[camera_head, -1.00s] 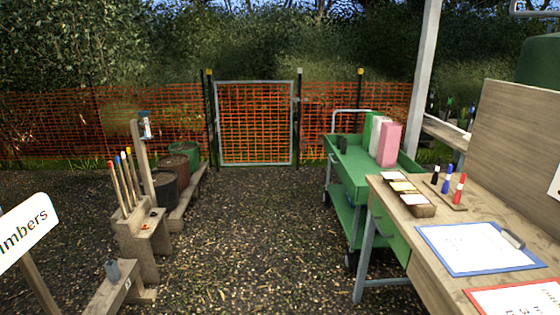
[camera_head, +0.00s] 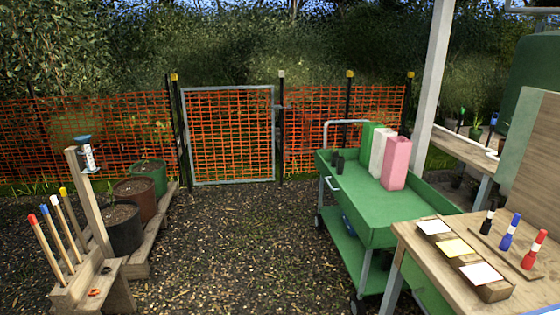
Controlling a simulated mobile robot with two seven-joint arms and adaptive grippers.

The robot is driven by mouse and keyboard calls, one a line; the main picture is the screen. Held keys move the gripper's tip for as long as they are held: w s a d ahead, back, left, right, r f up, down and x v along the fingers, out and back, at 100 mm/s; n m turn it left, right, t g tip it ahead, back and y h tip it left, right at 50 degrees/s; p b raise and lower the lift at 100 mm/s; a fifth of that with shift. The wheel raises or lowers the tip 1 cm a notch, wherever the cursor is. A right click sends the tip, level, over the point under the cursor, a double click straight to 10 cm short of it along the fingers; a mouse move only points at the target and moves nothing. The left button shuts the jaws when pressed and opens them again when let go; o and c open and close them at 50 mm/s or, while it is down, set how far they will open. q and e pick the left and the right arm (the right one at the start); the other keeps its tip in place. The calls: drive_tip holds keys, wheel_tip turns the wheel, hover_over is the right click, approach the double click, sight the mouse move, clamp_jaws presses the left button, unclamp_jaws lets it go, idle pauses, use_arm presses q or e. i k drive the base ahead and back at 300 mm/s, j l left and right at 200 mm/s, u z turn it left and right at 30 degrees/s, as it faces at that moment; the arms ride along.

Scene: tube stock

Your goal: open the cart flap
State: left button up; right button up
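The green cart (camera_head: 375,217) stands right of the middle, beyond the wooden table. It has an upper tray, a lower shelf (camera_head: 352,246) and a pale push bar at the far end. A small pale handle (camera_head: 330,184) shows on its left end panel, which looks upright. I cannot tell for sure whether this panel is the flap. Neither of my grippers is in view.
The wooden table (camera_head: 412,258) with card box (camera_head: 485,285) and markers (camera_head: 508,232) is at the lower right. Pots (camera_head: 122,228) and a tool rack (camera_head: 103,285) line the left. Gravel (camera_head: 225,250) between is clear, up to the gate (camera_head: 230,183).

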sight(359, 222)
drive_tip(key=i+j+z, duration=0.95)
drive_tip(key=j, duration=0.25)
drive_tip(key=i+j+z, duration=0.1)
drive_tip(key=i+z, duration=0.2)
drive_tip(key=z, duration=0.15)
drive_tip(key=i+j+z, duration=0.2)
drive_tip(key=z, duration=0.3)
drive_tip(key=i+j+z, duration=0.1)
drive_tip(key=i+j, duration=0.6)
drive_tip(key=j, duration=0.25)
drive_tip(key=i+j+z, duration=0.15)
drive_tip(key=i+j, duration=0.2)
drive_tip(key=j, duration=0.1)
